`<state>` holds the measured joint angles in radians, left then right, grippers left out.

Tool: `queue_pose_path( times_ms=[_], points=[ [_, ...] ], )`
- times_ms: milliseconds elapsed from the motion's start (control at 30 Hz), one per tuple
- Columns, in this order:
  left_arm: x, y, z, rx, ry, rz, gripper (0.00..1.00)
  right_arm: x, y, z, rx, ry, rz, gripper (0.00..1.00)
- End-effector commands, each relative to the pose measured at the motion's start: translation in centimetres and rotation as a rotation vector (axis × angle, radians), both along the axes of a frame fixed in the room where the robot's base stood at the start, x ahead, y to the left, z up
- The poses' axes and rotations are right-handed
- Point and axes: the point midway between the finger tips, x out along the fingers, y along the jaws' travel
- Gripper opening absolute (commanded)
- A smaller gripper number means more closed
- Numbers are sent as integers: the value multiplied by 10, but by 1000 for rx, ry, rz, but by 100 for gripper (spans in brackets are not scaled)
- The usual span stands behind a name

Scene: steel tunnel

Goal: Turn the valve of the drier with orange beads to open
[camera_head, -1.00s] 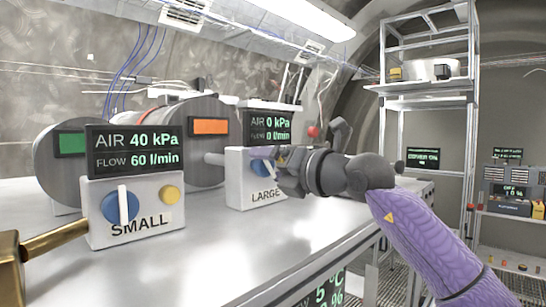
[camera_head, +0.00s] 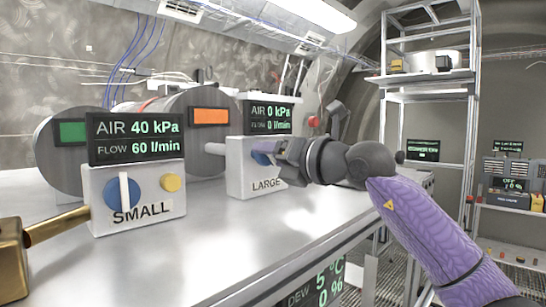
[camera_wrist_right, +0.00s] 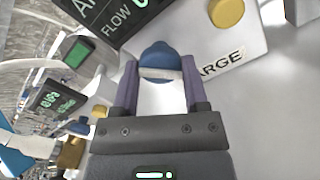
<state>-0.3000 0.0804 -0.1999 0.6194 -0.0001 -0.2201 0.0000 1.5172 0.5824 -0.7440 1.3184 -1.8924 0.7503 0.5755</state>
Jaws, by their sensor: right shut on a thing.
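The drier with the orange window (camera_head: 209,121) lies as a grey cylinder on the bench behind the white LARGE valve box (camera_head: 240,170). Its display (camera_head: 269,117) reads 0 kPa and 0 l/min. My right gripper (camera_head: 276,151) is at the box front, shut on the blue valve knob (camera_head: 261,158), which it partly hides. In the right wrist view the fingers (camera_wrist_right: 161,72) sit on both sides of the blue knob (camera_wrist_right: 155,57), whose white bar lies nearly crosswise between them. My left gripper is out of view.
The SMALL valve box (camera_head: 137,208) stands to the left, its display (camera_head: 135,137) at 40 kPa and 60 l/min, near a green-window drier (camera_head: 72,132). A brass block (camera_head: 12,260) with a bar is at lower left. The bench front (camera_head: 210,255) is clear.

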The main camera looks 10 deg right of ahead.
Motion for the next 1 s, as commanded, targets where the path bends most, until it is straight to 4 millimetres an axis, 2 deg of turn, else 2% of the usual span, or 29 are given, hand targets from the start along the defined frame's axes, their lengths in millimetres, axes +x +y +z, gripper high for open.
queue_pose_path(
  times_ms=[1000],
  points=[
    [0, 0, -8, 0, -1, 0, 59, -1, 0, 3, -782, -527, -3, 0]
  ],
)
